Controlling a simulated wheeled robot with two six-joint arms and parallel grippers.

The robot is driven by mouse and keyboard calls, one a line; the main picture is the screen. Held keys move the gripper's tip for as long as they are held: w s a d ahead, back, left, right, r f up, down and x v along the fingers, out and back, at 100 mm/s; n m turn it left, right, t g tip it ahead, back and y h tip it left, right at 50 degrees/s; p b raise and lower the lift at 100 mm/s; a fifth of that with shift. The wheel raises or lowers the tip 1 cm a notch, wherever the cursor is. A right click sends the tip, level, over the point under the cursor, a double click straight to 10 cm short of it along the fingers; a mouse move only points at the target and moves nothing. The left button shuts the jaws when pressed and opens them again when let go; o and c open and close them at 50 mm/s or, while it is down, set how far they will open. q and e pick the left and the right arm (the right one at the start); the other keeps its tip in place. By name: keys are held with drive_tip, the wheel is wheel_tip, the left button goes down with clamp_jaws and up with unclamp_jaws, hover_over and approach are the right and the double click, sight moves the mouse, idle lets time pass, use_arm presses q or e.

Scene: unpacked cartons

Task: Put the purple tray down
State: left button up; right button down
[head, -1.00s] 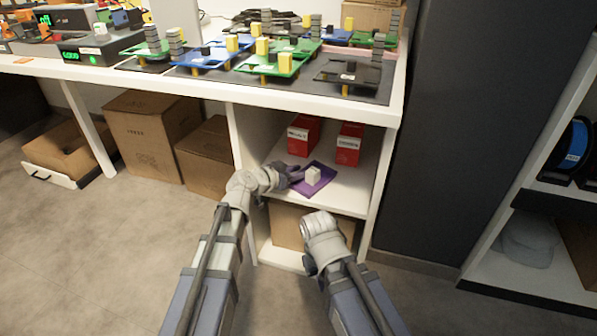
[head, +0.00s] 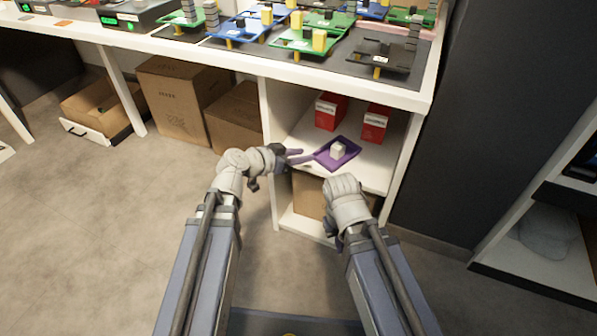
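The purple tray (head: 350,153) lies flat on the white shelf under the workbench. A small white block (head: 338,150) sits on it. My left gripper (head: 298,156) is to the left of the tray, at the shelf's open front. Its two fingers look spread and point toward the tray. They appear to hold nothing, with the tips close to the tray's left edge. My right gripper (head: 332,226) is lower, in front of the bottom compartment. Its fingers are mostly hidden by its own wrist.
Two red boxes (head: 331,111) (head: 375,124) stand behind the tray on the shelf (head: 376,177). A carton (head: 308,194) fills the compartment below. The workbench (head: 350,84) with circuit boards is overhead. Cartons (head: 172,100) stand left of the shelf. The floor at left is clear.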

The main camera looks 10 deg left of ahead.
use_arm(q)
drive_tip(key=s+d+f+g+y, duration=0.1)
drive_tip(key=s+d+f+g, duration=0.3)
drive_tip(key=s+d+f, duration=0.15)
drive_tip(key=s+a+f+n+g+y, duration=0.2)
drive_tip(key=s+f+g+y, duration=0.1)
drive_tip(key=s, duration=0.4)
drive_tip(key=s+a+f+n+g+y, duration=0.2)
drive_tip(key=s+a+f+y, duration=0.1)
drive_tip(key=s+y, duration=0.3)
drive_tip(key=shift+s+f+g, duration=0.4)
drive_tip(key=shift+f, duration=0.1)
wheel_tip(320, 180, up, 52)
drive_tip(key=p, duration=5.2)
drive_tip(key=shift+r, duration=0.2)
drive_tip(key=shift+s+d, duration=0.1)
